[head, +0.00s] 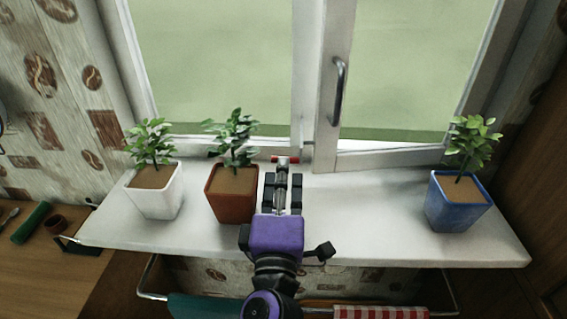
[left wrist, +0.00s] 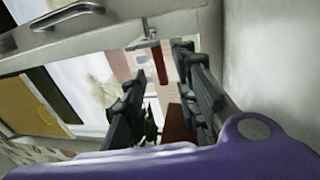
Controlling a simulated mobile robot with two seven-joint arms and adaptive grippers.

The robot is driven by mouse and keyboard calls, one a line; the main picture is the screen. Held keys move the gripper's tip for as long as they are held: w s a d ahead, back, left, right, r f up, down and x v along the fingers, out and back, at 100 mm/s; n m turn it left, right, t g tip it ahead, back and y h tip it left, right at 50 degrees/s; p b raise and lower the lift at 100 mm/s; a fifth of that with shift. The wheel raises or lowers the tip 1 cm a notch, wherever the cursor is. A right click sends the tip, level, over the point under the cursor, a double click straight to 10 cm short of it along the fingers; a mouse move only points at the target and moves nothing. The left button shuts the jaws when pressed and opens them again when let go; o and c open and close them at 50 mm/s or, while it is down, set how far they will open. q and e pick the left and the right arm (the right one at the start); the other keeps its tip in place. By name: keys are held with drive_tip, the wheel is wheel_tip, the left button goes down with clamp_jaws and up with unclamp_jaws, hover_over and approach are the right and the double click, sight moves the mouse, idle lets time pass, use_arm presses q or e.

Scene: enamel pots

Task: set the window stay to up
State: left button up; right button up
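The window stay (head: 277,159) is a small red-handled piece at the foot of the window's middle post, with a grey metal fitting beside it. In the left wrist view its red handle (left wrist: 160,66) extends from a grey bracket. My left gripper (head: 283,180) is over the sill, just in front of the stay. Its two dark fingers are apart, and in the left wrist view (left wrist: 160,68) the red handle appears between the fingertips. I cannot tell whether they touch it. My right gripper is not in view.
A brown pot (head: 231,196) with a plant stands close left of my gripper. A white pot (head: 156,192) is farther left, a blue pot (head: 458,205) at the right. The white sill (head: 370,215) is clear between gripper and blue pot. A window handle (head: 338,90) sits above.

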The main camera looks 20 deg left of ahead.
use_arm(q)
drive_tip(key=shift+x, duration=1.55)
clamp_jaws()
